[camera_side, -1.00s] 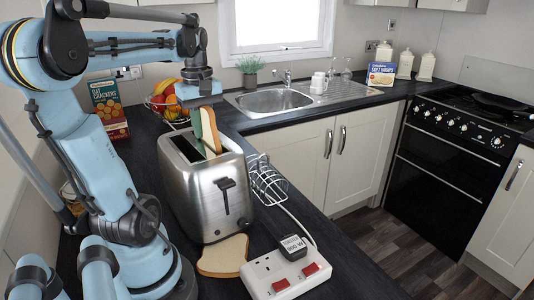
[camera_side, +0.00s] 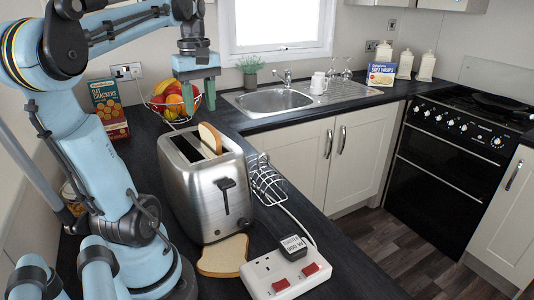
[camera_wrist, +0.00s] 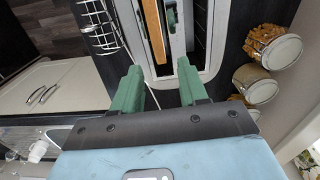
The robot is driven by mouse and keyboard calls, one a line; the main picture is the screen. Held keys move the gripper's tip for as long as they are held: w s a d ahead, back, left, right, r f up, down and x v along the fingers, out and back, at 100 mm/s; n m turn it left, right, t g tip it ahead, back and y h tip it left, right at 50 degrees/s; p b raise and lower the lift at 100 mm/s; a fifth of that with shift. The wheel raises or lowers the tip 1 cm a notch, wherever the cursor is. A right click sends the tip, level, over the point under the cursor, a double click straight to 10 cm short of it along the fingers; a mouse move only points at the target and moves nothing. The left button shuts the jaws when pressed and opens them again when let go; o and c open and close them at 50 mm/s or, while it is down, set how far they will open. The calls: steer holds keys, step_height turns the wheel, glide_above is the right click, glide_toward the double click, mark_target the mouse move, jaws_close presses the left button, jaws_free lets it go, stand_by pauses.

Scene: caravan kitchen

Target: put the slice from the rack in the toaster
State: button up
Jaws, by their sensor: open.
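The slice (camera_side: 210,137) stands upright in a slot of the silver toaster (camera_side: 207,195), its top edge showing above the rim. In the wrist view the slice (camera_wrist: 153,33) shows as a narrow brown strip in one slot of the toaster (camera_wrist: 207,45); the other slot looks empty. My gripper (camera_side: 200,110) is open and empty, raised above and behind the toaster, apart from the slice. Its green fingers also show spread in the wrist view (camera_wrist: 158,88). The wire rack (camera_side: 267,182) stands to the right of the toaster and looks empty.
Another bread slice (camera_side: 223,256) lies flat in front of the toaster. A power strip (camera_side: 286,275) with a plug and cord is at its right. A fruit basket (camera_side: 172,102) and cracker box (camera_side: 109,108) stand behind. The sink (camera_side: 270,101) is farther back.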

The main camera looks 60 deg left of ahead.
step_height(320, 180, up, 6)
steer(key=w+d+f+m+t, duration=0.3)
steer(key=w+d+f+m, duration=0.1)
steer(key=d+f+m, duration=0.5)
steer(key=w+d+f+m+t, duration=0.4)
steer(key=d+f+m, duration=0.5)
steer(key=d, duration=0.5)
steer(key=shift+w+d+m, duration=0.2)
steer(key=shift+w+m, duration=0.3)
steer(key=shift+w, duration=0.2)
